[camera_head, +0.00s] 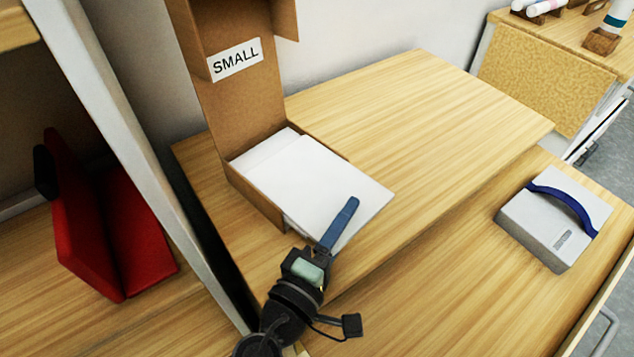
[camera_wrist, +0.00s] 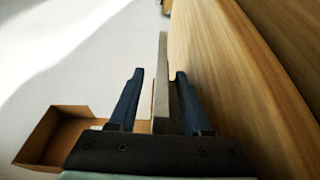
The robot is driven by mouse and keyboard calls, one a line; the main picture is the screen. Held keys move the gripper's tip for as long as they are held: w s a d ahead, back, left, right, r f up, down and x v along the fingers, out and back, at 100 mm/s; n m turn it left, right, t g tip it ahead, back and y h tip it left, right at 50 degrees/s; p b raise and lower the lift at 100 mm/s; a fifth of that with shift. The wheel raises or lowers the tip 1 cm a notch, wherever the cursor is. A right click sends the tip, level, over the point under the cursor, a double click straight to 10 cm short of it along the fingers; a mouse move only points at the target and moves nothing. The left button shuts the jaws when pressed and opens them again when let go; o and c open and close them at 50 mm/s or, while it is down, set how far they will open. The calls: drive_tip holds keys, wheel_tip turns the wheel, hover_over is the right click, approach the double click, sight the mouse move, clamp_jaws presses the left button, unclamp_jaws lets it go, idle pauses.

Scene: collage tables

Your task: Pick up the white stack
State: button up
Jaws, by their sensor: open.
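The white stack (camera_head: 315,180) is a flat pile of white sheets. It lies in the low tray of an open cardboard box (camera_head: 255,205) labelled SMALL, and its front right corner sticks out past the tray. My gripper (camera_head: 343,220) is at that corner, with one blue finger showing over the top of the stack and the other hidden below it. In the wrist view my gripper (camera_wrist: 160,78) is open, and a thin pale slab edge (camera_wrist: 161,90), apparently the stack, stands between the two fingers. Contact cannot be told.
The wooden table (camera_head: 430,110) is clear right of the box. A grey case with a blue strap (camera_head: 545,228) lies on the lower surface at right. A red object (camera_head: 105,230) stands on the left shelf, behind a white upright (camera_head: 130,150).

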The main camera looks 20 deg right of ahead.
clamp_jaws()
idle(1.4)
